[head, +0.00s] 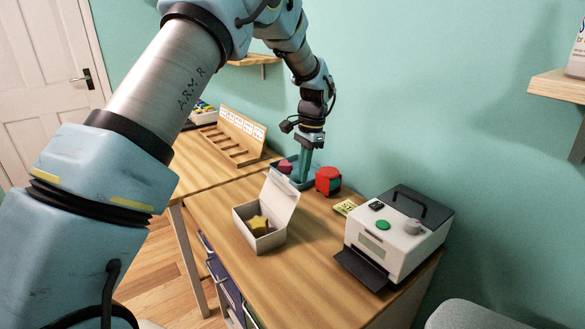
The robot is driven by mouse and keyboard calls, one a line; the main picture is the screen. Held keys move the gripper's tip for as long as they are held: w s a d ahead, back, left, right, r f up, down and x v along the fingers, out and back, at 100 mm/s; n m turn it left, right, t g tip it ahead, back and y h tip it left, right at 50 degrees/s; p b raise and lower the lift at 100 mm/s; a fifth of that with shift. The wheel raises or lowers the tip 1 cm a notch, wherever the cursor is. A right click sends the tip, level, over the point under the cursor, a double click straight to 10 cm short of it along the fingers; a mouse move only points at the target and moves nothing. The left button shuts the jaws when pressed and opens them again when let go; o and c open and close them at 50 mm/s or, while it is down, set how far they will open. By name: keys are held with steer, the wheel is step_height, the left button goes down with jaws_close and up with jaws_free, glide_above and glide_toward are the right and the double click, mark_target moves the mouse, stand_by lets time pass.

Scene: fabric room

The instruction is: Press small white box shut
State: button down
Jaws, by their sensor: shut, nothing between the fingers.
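The small white box (242,215) stands on the wooden table, left of the middle. Its lid (280,203) is up, tilted open on the side toward the wall. A yellow star-shaped thing (258,224) lies inside, with something dark beside it that I cannot make out. My gripper (303,178) points down behind the box, above or at a blue tray. Its fingers are together and hold nothing. It is apart from the lid in the picture. The exact height of the fingertips above the tray is hard to tell.
A blue tray (310,184) holds a pinkish thing (285,166). A red round object (328,180) sits beside it. A white machine (392,247) with a green button stands at right, with a small yellow item (345,207) near it. A wooden rack (232,140) stands behind. The table front is clear.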

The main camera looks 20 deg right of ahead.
mark_target(279, 194)
steer(key=a+p, duration=0.1)
steer(key=a, duration=0.1)
steer(key=a+r+p, duration=0.1)
steer(key=shift+s+a, duration=0.2)
steer(key=shift+a, duration=0.15)
steer(key=shift+a, duration=0.1)
